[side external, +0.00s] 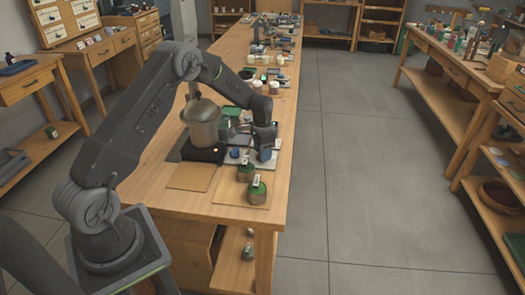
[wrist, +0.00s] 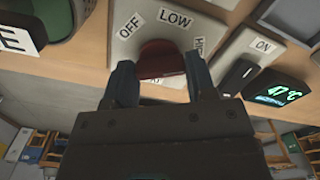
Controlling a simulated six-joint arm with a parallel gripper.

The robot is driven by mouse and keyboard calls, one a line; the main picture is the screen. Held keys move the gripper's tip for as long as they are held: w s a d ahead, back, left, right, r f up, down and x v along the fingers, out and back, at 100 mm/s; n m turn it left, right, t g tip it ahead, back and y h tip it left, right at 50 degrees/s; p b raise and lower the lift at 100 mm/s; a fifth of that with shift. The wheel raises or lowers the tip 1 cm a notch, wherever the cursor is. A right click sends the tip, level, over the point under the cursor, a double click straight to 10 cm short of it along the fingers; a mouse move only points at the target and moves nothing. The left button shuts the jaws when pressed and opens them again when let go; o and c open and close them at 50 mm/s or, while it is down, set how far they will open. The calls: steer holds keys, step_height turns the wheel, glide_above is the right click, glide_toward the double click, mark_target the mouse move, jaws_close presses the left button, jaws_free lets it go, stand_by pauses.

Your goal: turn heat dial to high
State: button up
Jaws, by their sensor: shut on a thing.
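The heat dial (wrist: 160,52) is a dark red knob on a pale plate (wrist: 135,30) in the wrist view. The plate carries the labels OFF, LOW and a third, partly seen one at the right that looks like HIGH. My gripper (wrist: 158,74) has one finger on each side of the dial and is shut on it. Which label the dial points at cannot be told. In the side view my gripper (side external: 264,150) is low over the bench, right of the metal pot (side external: 202,128), and hides the dial.
A plate with an ON label (wrist: 262,45) and a dark switch is close to the right finger. Beside it is a black display (wrist: 278,90) with green digits. Two green-topped jars (side external: 257,190) stand on a board at the bench's near end. The floor right of the bench is clear.

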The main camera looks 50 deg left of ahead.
steer(key=o, duration=0.9)
steer(key=shift+o, duration=0.2)
steer(key=shift+r, duration=0.1)
step_height(320, 180, up, 14)
steer(key=shift+f, duration=0.2)
